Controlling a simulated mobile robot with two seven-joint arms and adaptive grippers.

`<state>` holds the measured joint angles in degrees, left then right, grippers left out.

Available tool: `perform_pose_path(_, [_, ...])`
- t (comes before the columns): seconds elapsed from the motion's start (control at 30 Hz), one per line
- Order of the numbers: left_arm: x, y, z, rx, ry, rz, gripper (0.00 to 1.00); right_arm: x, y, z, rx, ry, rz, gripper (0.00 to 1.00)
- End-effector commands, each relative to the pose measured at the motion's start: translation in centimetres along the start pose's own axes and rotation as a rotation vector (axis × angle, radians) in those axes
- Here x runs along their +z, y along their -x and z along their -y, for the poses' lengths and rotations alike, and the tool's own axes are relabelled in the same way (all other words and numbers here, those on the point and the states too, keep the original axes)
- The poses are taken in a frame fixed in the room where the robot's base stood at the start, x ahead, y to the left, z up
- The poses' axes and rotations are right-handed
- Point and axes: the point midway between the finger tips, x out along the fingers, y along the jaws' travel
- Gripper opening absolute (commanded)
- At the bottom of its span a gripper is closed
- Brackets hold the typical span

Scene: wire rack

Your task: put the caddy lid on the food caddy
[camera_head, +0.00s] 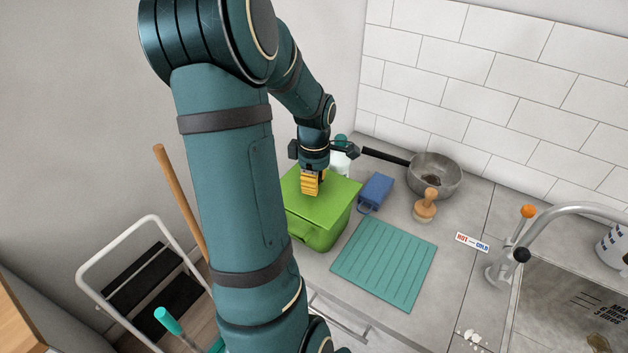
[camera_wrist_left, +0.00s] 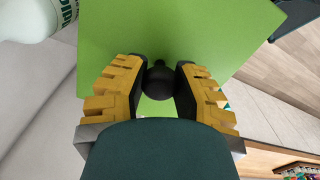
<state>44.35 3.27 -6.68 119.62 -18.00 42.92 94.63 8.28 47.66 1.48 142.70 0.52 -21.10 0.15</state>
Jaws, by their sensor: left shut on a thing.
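The green food caddy (camera_head: 322,233) stands on the counter, left of the teal mat. The flat green caddy lid (camera_head: 337,193) lies over the top of the caddy; whether it is fully seated I cannot tell. In the left wrist view the lid (camera_wrist_left: 190,35) fills the upper middle, with a round black knob (camera_wrist_left: 159,82) on it. My left gripper (camera_head: 311,187), with yellow fingers, points down at the lid. In the left wrist view its fingers (camera_wrist_left: 159,88) are shut on the knob. My right gripper is not in view.
A teal ridged mat (camera_head: 384,264) lies right of the caddy. A white bottle (camera_wrist_left: 32,18) is close beside the lid. The sink and tap (camera_head: 497,272) are at right.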

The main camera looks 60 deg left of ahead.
Motion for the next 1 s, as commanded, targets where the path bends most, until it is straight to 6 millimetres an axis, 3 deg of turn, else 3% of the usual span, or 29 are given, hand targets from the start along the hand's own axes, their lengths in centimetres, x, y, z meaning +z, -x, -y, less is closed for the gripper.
perform_pose_path(1.0, [0.00, -0.53, -0.01, 0.000, 0.000, 0.000, 0.00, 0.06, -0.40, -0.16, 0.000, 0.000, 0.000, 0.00])
